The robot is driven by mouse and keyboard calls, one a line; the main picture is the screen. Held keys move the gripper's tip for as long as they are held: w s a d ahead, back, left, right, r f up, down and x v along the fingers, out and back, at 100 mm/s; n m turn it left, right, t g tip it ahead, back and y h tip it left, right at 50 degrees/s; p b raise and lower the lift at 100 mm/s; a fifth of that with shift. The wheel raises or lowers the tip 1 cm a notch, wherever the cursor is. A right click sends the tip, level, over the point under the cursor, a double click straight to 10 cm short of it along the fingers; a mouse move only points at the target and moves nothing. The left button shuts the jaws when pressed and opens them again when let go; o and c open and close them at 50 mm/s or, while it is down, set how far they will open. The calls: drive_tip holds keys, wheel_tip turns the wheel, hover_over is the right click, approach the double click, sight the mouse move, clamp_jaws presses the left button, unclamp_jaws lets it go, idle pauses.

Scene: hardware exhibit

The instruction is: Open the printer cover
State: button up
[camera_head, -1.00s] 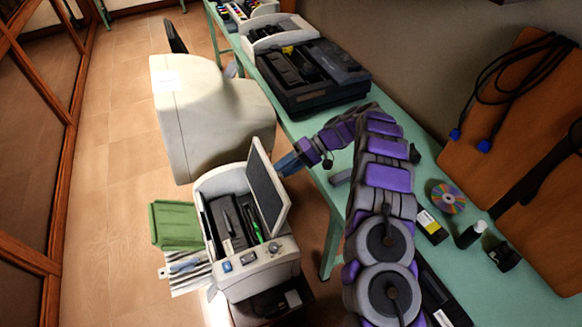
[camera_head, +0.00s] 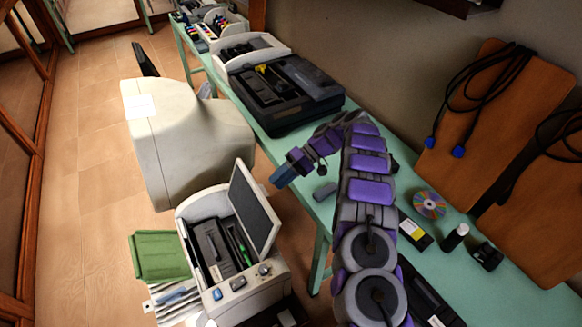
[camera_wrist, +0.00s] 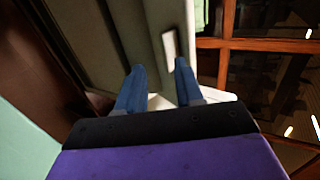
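The cream printer (camera_head: 245,290) stands low, left of the green table, with its dark inside showing. Its cover (camera_head: 254,208), a dark grey panel with a pale rim, stands raised and steeply tilted at the printer's right side. My gripper (camera_head: 282,177) is in the air just right of the cover's upper part; a small gap shows between them. In the wrist view my gripper (camera_wrist: 158,85) has its two blue fingers apart with nothing seen held between them. A pale surface shows beyond the fingers; I cannot tell which thing it belongs to.
A large cream monitor (camera_head: 185,140) stands behind the printer. The green table (camera_head: 500,275) holds a black machine (camera_head: 285,95), a disc (camera_head: 430,205) and small bottles. A green folder (camera_head: 157,256) lies left of the printer. The floor at left is clear.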

drive_tip(key=p+v, duration=0.5)
drive_tip(key=p, duration=0.1)
drive_tip(key=shift+s+d+r, duration=0.1)
drive_tip(key=shift+s+r, duration=0.05)
drive_tip(key=shift+r, duration=0.05)
drive_tip(key=shift+a+r+p, duration=0.1)
drive_tip(key=shift+a+p, duration=0.1)
drive_tip(key=shift+p, duration=0.2)
drive_tip(key=shift+d, duration=0.1)
